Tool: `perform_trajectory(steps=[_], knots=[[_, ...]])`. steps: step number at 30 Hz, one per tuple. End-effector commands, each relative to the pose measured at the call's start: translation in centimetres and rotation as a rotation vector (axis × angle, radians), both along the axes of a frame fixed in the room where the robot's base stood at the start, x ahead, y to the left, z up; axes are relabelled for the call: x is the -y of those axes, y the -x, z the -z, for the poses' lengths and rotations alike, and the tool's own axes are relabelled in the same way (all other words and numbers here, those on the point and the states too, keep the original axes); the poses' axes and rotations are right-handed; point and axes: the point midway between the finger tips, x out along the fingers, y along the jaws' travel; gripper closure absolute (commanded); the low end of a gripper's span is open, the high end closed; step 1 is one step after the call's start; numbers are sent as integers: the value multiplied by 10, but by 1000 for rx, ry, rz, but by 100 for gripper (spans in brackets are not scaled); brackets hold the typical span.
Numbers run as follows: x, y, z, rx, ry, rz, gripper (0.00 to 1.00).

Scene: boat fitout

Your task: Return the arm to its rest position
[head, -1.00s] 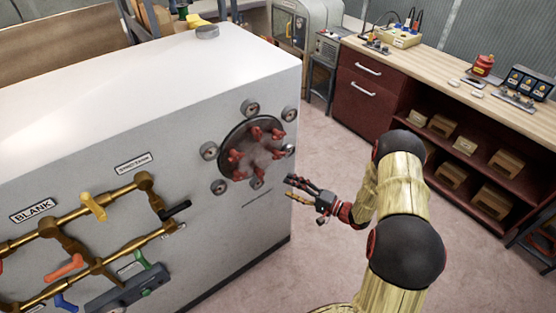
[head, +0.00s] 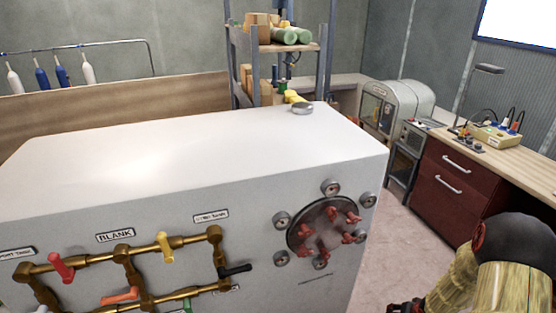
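My arm (head: 515,255), with yellow wood-like links and a black joint, is at the lower right of the head view, right of the white cabinet (head: 190,150). Only a dark part of my gripper (head: 405,307) shows at the bottom edge. Its fingers are mostly cut off, so whether it is open or shut does not show. No held object is visible.
The cabinet's front carries a round plate (head: 327,228) with red knobs and brass pipes (head: 123,255) with coloured handles. A dark red workbench (head: 450,185) stands at the right. Pink floor (head: 385,255) lies clear between cabinet and bench.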

Motion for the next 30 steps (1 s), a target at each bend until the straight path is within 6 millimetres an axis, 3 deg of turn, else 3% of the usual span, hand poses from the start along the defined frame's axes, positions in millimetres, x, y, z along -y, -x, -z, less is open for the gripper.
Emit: perform_trajectory(steps=[1, 7, 15, 24, 30], knots=[[3, 10, -25, -53, 51, -9, 36], [-14, 64, -111, -255, 142, -45, 36], [-84, 132, -215, -379, 120, -115, 36], [-173, 194, -301, -324, 47, -203, 36], [-217, 212, -349, -149, 43, -260, 36]])
